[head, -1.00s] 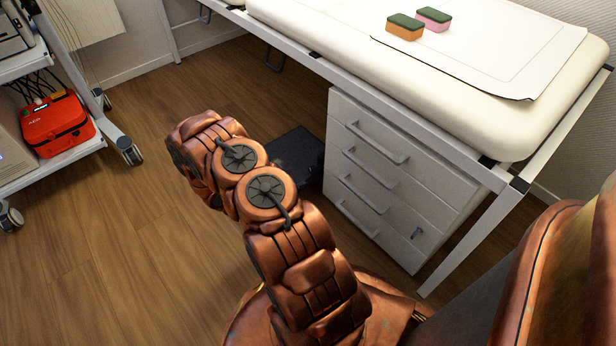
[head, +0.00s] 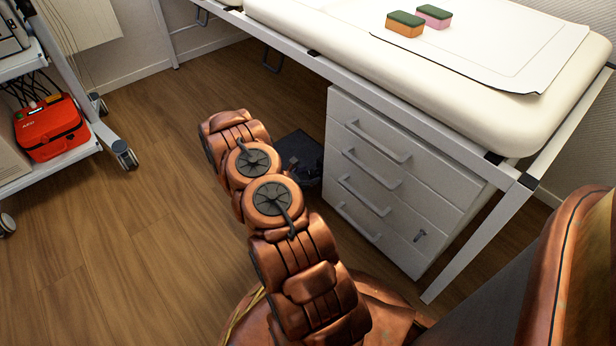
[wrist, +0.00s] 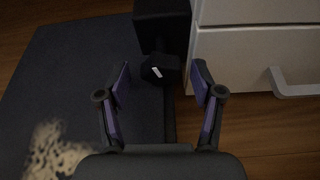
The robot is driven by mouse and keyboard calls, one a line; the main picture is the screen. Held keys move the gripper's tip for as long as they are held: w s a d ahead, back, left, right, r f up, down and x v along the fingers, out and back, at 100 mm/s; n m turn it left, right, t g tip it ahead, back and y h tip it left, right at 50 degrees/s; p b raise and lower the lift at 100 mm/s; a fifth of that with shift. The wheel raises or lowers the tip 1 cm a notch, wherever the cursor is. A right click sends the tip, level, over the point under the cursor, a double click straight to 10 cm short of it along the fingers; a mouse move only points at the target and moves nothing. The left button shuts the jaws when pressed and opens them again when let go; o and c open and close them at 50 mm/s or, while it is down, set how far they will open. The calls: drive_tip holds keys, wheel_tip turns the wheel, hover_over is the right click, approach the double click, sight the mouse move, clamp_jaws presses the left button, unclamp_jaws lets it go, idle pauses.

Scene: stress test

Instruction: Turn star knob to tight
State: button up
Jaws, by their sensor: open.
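A dark knob (wrist: 160,69) with a small white mark shows in the wrist view, at the front of a black block (wrist: 162,24). Its outline is dim, so I cannot make out the star shape or a tight mark. My gripper (wrist: 161,74) is open, with one finger on each side of the knob in the picture. I see no contact and cannot tell how far the knob is from the fingertips. In the head view a dark low object (head: 297,150) stands on the floor beside the drawers, partly hidden by my arm.
A white drawer cabinet (head: 385,180) stands right of the dark object, under a padded table (head: 350,45) holding two sponges (head: 405,24). Its handle (wrist: 292,84) shows close in the wrist view. A cart with a red case (head: 50,128) is at left. Floor between is clear.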

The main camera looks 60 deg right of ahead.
drive_tip(key=shift+c, duration=0.3)
drive_tip(key=c, duration=1.1)
drive_tip(key=shift+s+r+m+p, duration=0.1)
drive_tip(key=shift+m+p, duration=0.2)
drive_tip(key=shift+p, duration=0.1)
drive_tip(key=shift+m+t, duration=0.6)
drive_tip(key=shift+m, duration=0.1)
drive_tip(key=o, duration=1.2)
drive_tip(key=shift+c, duration=0.2)
drive_tip(key=shift+a, duration=0.1)
